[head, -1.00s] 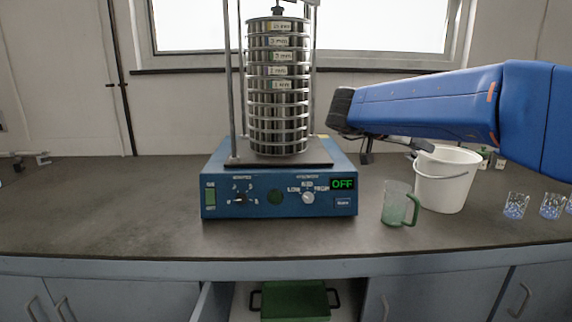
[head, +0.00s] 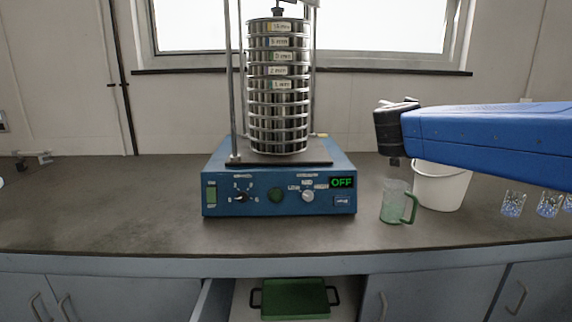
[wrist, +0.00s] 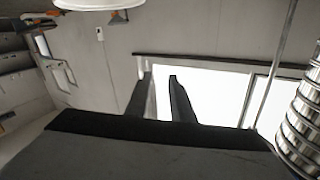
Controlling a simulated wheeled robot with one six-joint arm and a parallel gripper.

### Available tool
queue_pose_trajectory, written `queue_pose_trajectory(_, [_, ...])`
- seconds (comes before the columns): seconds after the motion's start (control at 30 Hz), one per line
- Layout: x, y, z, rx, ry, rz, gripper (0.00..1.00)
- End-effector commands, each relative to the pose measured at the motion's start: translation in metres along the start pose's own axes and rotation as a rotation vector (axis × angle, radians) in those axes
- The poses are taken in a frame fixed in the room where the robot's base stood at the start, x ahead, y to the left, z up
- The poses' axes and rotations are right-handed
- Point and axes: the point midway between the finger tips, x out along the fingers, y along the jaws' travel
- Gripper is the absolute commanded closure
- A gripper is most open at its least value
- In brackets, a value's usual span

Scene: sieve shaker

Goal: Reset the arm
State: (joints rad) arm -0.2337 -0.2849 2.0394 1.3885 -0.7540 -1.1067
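My gripper shows in the wrist view (wrist: 160,82) as two dark fingers with a gap between them, open and with nothing held. In the head view my blue arm reaches in from the right, its dark wrist end above the green-handled jug and white bucket; the fingers cannot be made out there. The sieve shaker (head: 279,190) stands on the bench with its tall stack of steel sieves (head: 277,90), its display reading OFF. The stack also shows at the right edge of the wrist view (wrist: 304,125). My arm is to the right of the shaker and apart from it.
The clear jug (head: 393,203) stands in front of the white bucket (head: 442,188), which my arm partly covers. Several small glasses with blue contents (head: 513,204) are at the right. A green box (head: 294,298) sits in an opening below.

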Motion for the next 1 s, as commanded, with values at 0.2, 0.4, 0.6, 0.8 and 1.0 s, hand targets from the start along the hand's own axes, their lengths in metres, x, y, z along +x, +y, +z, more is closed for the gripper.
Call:
queue_pose_trajectory(0.2, [-0.048,-0.028,0.019,-0.018,-0.052,-0.333,0.79])
queue_pose_trajectory(0.4, [-0.110,-0.030,0.077,-0.090,-0.231,-0.560,0.79])
queue_pose_trajectory(0.6, [-0.180,0.006,0.161,-0.202,-0.505,-0.660,0.79])
queue_pose_trajectory(0.8, [-0.244,0.076,0.240,-0.321,-0.794,-0.613,0.79])
queue_pose_trajectory(1.0, [-0.296,0.156,0.294,-0.418,-1.031,-0.469,0.79])
